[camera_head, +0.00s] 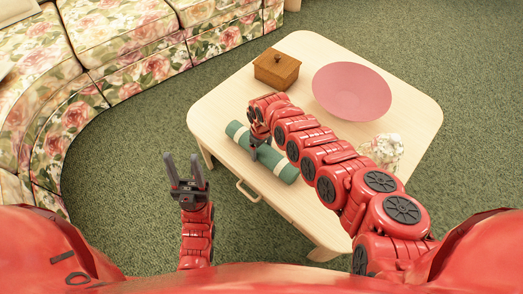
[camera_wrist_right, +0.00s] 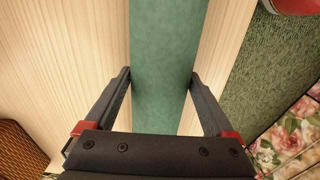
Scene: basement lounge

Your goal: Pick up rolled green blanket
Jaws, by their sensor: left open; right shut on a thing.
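The rolled green blanket (camera_head: 268,156) lies on the light wooden coffee table near its front left edge, with pale bands around it. My right gripper (camera_head: 254,147) reaches down to the blanket and is shut on it near its middle, partly hidden by its own arm. In the right wrist view, the blanket (camera_wrist_right: 163,40) runs between the two fingers of the right gripper (camera_wrist_right: 160,76), one on each side. My left gripper (camera_head: 183,160) is open and empty, left of the table and away from the blanket.
A floral sofa (camera_head: 125,45) stands at the upper left. Green carpet (camera_head: 130,130) is clear between sofa and table.

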